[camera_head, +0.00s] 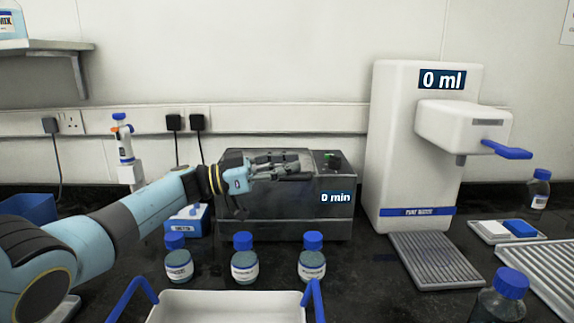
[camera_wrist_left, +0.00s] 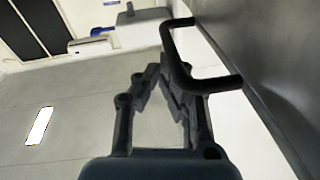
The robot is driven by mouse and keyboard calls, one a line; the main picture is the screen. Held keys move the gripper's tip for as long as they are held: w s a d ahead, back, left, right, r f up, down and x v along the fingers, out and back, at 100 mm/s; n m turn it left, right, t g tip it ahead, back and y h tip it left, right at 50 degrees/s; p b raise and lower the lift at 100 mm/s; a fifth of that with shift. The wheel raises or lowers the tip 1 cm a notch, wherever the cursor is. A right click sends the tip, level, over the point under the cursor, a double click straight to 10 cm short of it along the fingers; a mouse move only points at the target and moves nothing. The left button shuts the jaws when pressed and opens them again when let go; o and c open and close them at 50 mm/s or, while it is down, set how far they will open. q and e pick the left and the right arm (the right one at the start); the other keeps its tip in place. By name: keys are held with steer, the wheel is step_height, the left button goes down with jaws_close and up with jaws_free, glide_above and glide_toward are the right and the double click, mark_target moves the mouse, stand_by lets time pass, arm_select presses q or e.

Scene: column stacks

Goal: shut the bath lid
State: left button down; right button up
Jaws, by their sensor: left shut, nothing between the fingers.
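The bath is a grey metal box (camera_head: 285,215) at the back middle of the bench, with a "0 min" display on its front. My left gripper (camera_head: 300,168) reaches in from the left at the height of the bath's top and hides part of it. In the left wrist view my gripper (camera_wrist_left: 158,78) is shut and empty. A dark bar handle (camera_wrist_left: 178,60) stands out from a grey metal surface (camera_wrist_left: 265,65) right beside the fingers; contact is unclear. The lid's exact angle is hard to tell in the head view. My right gripper is not in view.
Several blue-capped bottles (camera_head: 244,264) stand in front of the bath, behind a white tray (camera_head: 228,308) with blue handles. A white dispenser (camera_head: 410,150) reading "0 ml" stands to the right. A small white-and-blue box (camera_head: 188,222) stands left of the bath.

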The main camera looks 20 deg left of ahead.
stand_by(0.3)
arm_select(q)
steer(key=s+a+r+p, duration=0.1)
steer(key=s+a+r, duration=0.1)
steer(key=r, duration=0.3)
steer(key=s+a+r+p, duration=0.2)
steer(key=s+a+r, duration=0.1)
steer(key=r, duration=0.2)
steer(key=shift+a+r, duration=0.25)
steer(key=shift+r, duration=0.15)
